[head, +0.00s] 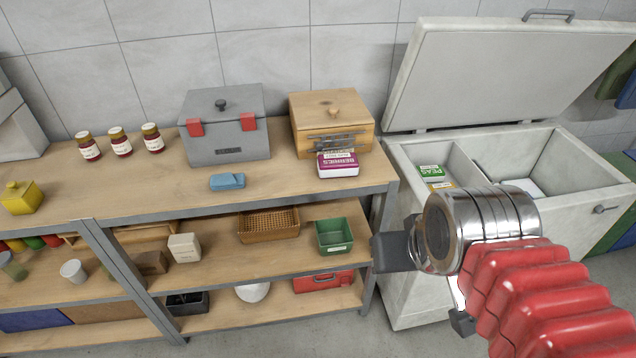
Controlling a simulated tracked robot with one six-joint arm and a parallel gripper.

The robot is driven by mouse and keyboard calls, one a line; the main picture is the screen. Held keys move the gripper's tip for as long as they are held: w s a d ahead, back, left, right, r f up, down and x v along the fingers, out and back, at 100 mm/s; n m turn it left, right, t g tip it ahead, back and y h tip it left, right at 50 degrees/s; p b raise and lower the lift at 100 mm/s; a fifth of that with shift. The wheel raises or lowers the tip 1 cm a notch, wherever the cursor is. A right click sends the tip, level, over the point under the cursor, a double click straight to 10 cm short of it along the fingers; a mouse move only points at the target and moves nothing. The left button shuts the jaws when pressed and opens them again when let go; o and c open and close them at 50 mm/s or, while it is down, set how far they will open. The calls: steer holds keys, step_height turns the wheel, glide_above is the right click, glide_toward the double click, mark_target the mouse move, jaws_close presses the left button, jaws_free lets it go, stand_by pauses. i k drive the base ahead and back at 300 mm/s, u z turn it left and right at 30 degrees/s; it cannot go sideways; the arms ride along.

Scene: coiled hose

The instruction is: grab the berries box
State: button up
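The berries box (338,169) is a small purple and white carton marked BERRIES. It sits on the shelf unit's wooden top, near the front right, directly in front of a wooden chest. My gripper (428,288) is in front of the freezer, to the right of the box and lower in the picture. Its two dark fingers are spread apart and nothing shows between them. It is clear of the box. My wrist hides part of the freezer's front.
The wooden chest (312,108) and a grey lidded box (226,148) stand at the back. A blue item (227,181) lies left of the berries box. The open freezer (600,218) holds a green peas box (431,172). The shelf's front edge (300,207) lies below the box.

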mark_target(346, 164)
steer(key=u, duration=0.35)
steer(key=k, duration=0.8)
steer(key=u, duration=0.9)
steer(key=i, duration=1.95)
steer(key=z, duration=0.85)
